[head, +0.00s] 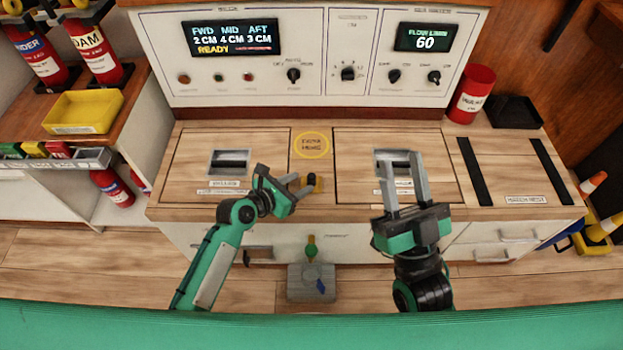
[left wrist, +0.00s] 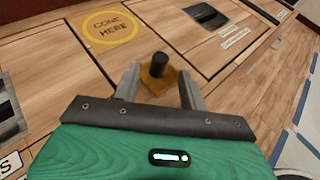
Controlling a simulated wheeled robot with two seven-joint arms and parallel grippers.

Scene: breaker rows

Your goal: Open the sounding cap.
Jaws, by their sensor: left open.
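The sounding cap (head: 312,181) appears to be the small black knob on a brass-coloured base, on the wooden counter between the two hatches. My left gripper (head: 300,186) is open and close to the cap. In the left wrist view its fingers (left wrist: 158,85) stand either side of the base, with the knob between and just beyond the tips. I cannot tell whether they touch it. My right gripper (head: 402,166) is open and empty over the right hatch (head: 350,165).
A yellow circle marking (head: 311,145) lies behind the cap. The left hatch (head: 190,150) has a recessed handle. A console (head: 345,65) with displays and knobs stands behind. A red canister (head: 472,93) and a black tray (head: 514,111) are at the back right.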

